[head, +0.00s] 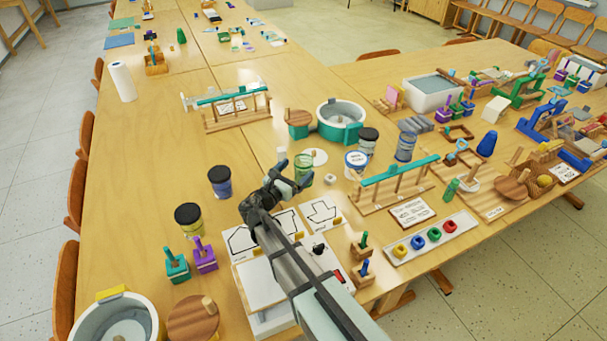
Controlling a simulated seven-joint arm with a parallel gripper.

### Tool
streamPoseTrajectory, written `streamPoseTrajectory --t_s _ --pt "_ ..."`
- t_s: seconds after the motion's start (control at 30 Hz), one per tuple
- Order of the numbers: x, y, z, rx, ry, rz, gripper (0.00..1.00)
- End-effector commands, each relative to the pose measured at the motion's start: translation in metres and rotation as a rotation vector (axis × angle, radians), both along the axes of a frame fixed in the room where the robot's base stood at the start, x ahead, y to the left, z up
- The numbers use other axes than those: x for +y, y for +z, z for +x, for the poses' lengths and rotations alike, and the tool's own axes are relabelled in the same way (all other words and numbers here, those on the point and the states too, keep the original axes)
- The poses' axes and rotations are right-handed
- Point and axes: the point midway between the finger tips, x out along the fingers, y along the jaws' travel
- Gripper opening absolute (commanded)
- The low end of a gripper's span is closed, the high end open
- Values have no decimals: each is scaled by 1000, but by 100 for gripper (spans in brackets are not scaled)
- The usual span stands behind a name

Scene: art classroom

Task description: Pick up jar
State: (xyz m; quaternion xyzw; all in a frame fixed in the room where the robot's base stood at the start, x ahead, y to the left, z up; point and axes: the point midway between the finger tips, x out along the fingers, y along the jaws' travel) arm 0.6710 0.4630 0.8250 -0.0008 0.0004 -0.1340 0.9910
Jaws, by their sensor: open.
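My gripper (292,170) is open, with its fingers beside a small green see-through jar (304,167). The fingers overlap the jar's left and lower part in the picture; I cannot tell whether they touch it or stand around it. A purple-blue jar with a dark lid (220,183) and a dark-lidded jar with yellowish contents (189,218) stand to the left. To the right are a white-lidded jar (355,161), a dark-lidded clear jar (368,141) and a blue-grey jar (405,147).
A teal and grey round tub (341,122) stands behind the jars. A wooden rack with a teal bar (395,175) is to the right. Drawn sheets (322,213) lie below my gripper. A paint tray (430,237) is at the front right. The table left of centre is mostly clear.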

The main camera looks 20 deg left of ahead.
Motion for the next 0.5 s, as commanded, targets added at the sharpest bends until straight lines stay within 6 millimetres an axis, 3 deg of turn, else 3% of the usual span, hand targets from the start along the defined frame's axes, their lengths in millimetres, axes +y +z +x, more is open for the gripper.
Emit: streamPoseTrajectory --t_s 0.33,0.5 --pt "-9 0 38 -1 -1 1 97" --pt "-13 0 46 -1 0 1 97"
